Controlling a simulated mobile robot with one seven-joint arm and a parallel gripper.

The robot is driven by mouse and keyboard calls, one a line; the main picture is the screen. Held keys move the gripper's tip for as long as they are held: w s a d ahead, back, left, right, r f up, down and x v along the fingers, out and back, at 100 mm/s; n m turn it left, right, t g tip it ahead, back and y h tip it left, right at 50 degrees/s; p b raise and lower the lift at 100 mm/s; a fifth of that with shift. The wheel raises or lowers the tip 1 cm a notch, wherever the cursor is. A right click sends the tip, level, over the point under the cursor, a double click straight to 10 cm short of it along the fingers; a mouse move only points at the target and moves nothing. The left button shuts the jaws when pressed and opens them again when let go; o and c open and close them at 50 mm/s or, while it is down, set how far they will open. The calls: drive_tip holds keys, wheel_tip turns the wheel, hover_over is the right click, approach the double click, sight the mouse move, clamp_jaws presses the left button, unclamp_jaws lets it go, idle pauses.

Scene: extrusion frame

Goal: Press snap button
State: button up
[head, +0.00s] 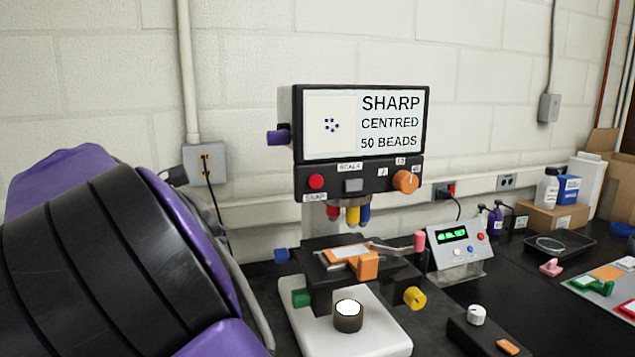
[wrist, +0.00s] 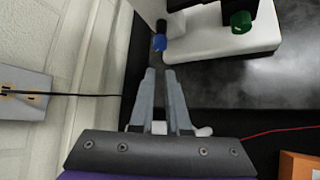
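The snap button is a round red button (head: 316,182) on the lower left of the dark screen unit, above a small "SNAP" label (head: 315,198). The screen (head: 390,122) reads "SHARP CENTRED 50 BEADS" beside a small cluster of dots. My gripper (wrist: 159,73) shows in the wrist view, with a narrow gap between its fingertips and nothing held. It points toward the dark bench beside the white microscope base (wrist: 215,42). The red button is not visible in the wrist view. My arm fills the left of the head view; its fingers are hidden there.
A grey button (head: 353,186) and orange knob (head: 405,181) sit right of the red button. A purple knob (head: 278,137) juts from the unit's left side. Below are colored objectives and a stage with an orange clip (head: 365,266). A controller box (head: 459,247) stands right.

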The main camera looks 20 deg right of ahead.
clamp_jaws()
idle(0.8)
drive_tip(key=shift+w, duration=0.1)
idle(0.4)
